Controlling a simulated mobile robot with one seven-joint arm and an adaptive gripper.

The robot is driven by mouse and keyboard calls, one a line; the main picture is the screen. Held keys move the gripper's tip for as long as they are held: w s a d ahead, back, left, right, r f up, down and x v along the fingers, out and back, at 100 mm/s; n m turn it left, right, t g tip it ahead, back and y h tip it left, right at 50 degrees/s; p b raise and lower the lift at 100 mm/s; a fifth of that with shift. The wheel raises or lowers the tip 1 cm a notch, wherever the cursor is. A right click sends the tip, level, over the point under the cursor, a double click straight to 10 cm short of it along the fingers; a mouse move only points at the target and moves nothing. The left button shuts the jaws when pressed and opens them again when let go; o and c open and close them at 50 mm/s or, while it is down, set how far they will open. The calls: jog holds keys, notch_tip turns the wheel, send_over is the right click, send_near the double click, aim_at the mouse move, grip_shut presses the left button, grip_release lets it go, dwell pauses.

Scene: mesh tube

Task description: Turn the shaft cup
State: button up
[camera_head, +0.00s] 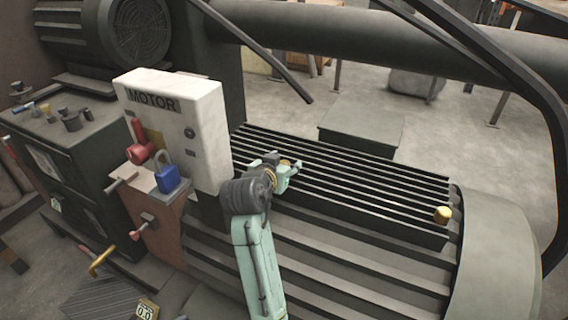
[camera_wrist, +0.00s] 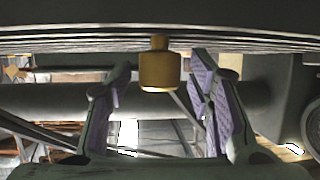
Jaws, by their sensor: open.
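A small brass-yellow cup (camera_head: 442,214), which I take to be the shaft cup, stands at the right end of the dark ribbed housing in the head view. In the wrist view the cup (camera_wrist: 159,72) appears as a stepped cylinder with a narrower neck, in the gap between my fingers. My gripper (camera_head: 287,170) is over the ribbed housing, well to the left of the cup. In the wrist view my gripper (camera_wrist: 162,76) is open, with purple pads on both sides and nothing held. The cup's attachment is not clear.
A white box marked MOTOR (camera_head: 177,115) stands left of my arm, with a red handle (camera_head: 140,150) and a blue padlock (camera_head: 166,176) by it. A thick dark pipe (camera_head: 350,52) runs behind. A curved dark bar (camera_head: 540,110) rises at the right.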

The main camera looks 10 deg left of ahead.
jog(key=v, duration=1.2)
